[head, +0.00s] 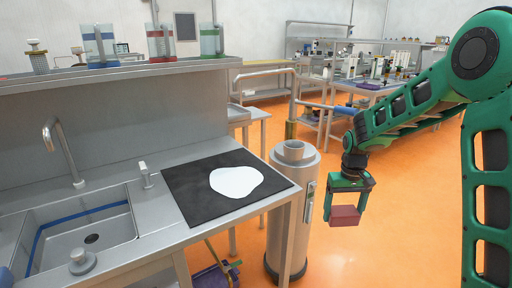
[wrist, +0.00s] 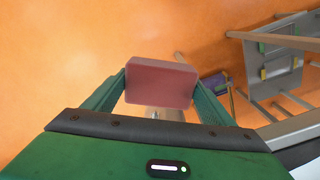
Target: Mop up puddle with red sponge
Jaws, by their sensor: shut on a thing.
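The red sponge (head: 345,215) is a reddish block held between the fingers of my green gripper (head: 348,206). In the wrist view the sponge (wrist: 160,82) sits between both fingertips, with orange floor behind it. My gripper is shut on it, in the air to the right of the counter and beyond its edge. The puddle (head: 236,181) is a flat white patch on a black mat (head: 185,195) on the metal counter. The sponge is apart from the puddle.
A grey cylindrical bin (head: 290,215) stands between the counter and my gripper. A sink (head: 85,240) with a tap (head: 62,150) is left of the mat. A shelf (head: 130,72) with several containers runs above the counter's back. Open orange floor lies right.

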